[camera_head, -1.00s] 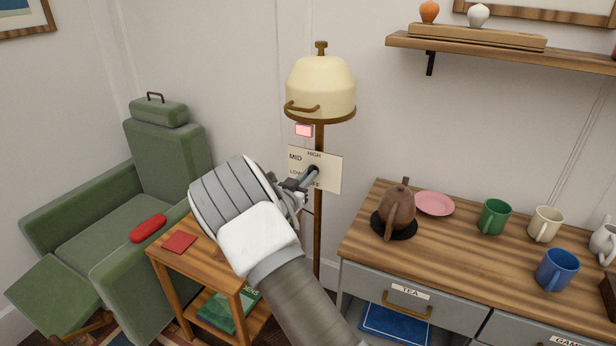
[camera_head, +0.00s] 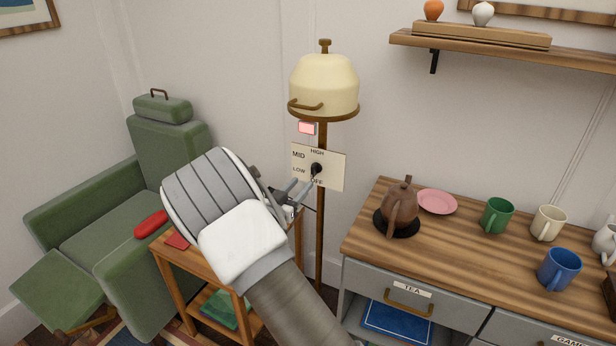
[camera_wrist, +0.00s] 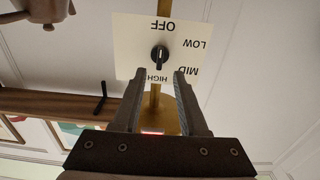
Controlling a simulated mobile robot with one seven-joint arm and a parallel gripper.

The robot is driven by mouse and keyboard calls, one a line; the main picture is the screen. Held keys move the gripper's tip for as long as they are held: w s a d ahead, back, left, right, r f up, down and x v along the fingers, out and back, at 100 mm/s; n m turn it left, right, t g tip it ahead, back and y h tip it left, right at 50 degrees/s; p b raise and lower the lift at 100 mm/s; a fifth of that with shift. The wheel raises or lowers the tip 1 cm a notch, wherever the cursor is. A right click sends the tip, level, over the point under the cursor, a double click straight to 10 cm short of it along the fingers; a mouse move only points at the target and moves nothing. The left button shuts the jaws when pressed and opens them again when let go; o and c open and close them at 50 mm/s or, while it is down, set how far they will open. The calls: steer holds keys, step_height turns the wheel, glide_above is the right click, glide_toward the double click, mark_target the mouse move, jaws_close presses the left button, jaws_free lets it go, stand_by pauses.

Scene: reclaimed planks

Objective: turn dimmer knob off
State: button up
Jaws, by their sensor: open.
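The dimmer knob (camera_head: 316,168) is small, black and round on a cream plate (camera_head: 334,173) marked HIGH, MID, LOW and OFF, on the lamp's pole. In the wrist view, upside down, the knob (camera_wrist: 159,54) has its bar lined up along the OFF–HIGH direction; a small pale mark seems to lie on its OFF side. My gripper (camera_head: 302,184) is open and empty, just left of and below the knob in the head view. In the wrist view its two fingers (camera_wrist: 162,74) are spread, with the knob beyond their tips, apart from both.
The cream lamp shade (camera_head: 325,85) is above the plate, with a lit reddish indicator (camera_head: 307,128) between. A side table (camera_head: 189,259) and green armchair (camera_head: 165,150) are left. A wooden-topped cabinet (camera_head: 465,235) with a teapot (camera_head: 399,207) and mugs is right.

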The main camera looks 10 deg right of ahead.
steer(key=v, duration=1)
steer(key=shift+s, duration=0.2)
steer(key=shift+w+p, duration=0.1)
steer(key=shift+p, duration=0.2)
step_height(320, 180, up, 9)
steer(key=w+n+g+y+p, duration=0.1)
steer(key=w+y+p, duration=0.1)
steer(key=y, duration=0.5)
steer(key=s+r+n+g+y+p, duration=0.25)
steer(key=s+r+y, duration=0.35)
steer(key=s+r, duration=0.3)
steer(key=s+d+r+n+g+p, duration=0.1)
steer(key=s+d, duration=0.2)
steer(key=s, duration=0.5)
steer(key=s+d+r+n+g+h+p, duration=0.1)
steer(key=s+d, duration=0.3)
steer(key=s, duration=0.5)
steer(key=s+d+r+n+g+h+p, duration=0.1)
steer(key=s+d+r+g, duration=0.1)
steer(key=s, duration=0.6)
steer(key=shift+s+d+r+g, duration=0.25)
steer(key=shift+s+d+g, duration=0.15)
steer(key=shift+d+g, duration=0.35)
steer(key=shift+a+n, duration=0.1)
steer(key=shift+n, duration=0.15)
